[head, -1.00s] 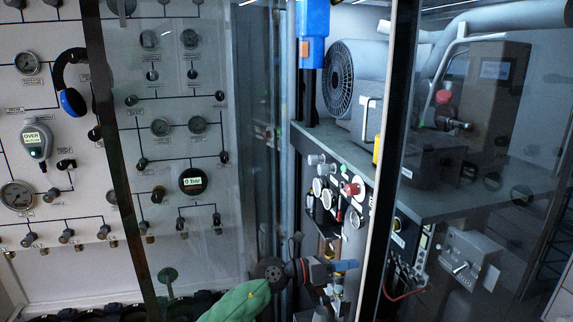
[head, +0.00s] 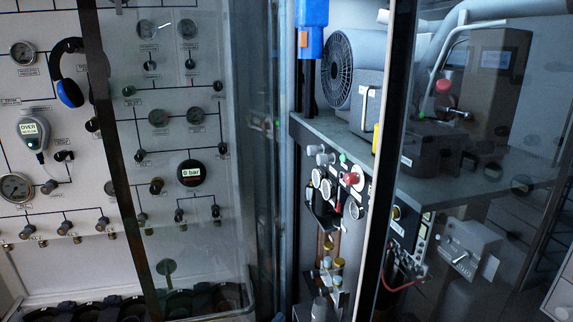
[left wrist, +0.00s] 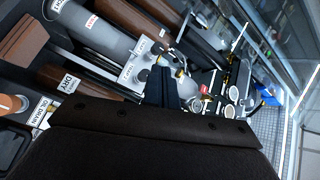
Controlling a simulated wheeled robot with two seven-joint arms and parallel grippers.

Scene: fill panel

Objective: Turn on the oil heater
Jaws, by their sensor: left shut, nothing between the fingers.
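No label reading oil heater is legible, so I cannot tell which control belongs to it. A control panel (head: 336,188) with small gauges, grey knobs and a red knob (head: 352,178) sits under the grey shelf inside the cabinet. A small green spot (head: 343,158) shows near the knobs. In the left wrist view, my left gripper (left wrist: 162,88) has dark fingers, shut and empty, pointing toward gauges (left wrist: 232,95) and a red tag (left wrist: 205,89). Contact cannot be told. My left gripper is not discernible in the head view, and my right gripper is in neither view.
A glass door edge (head: 385,150) stands right of the panel, and a glass pane (head: 175,120) covers part of the gauge wall at left. A fan-fronted grey machine (head: 340,72) sits on the shelf (head: 330,135). Pipes and an oil drain label (left wrist: 42,113) show in the wrist view.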

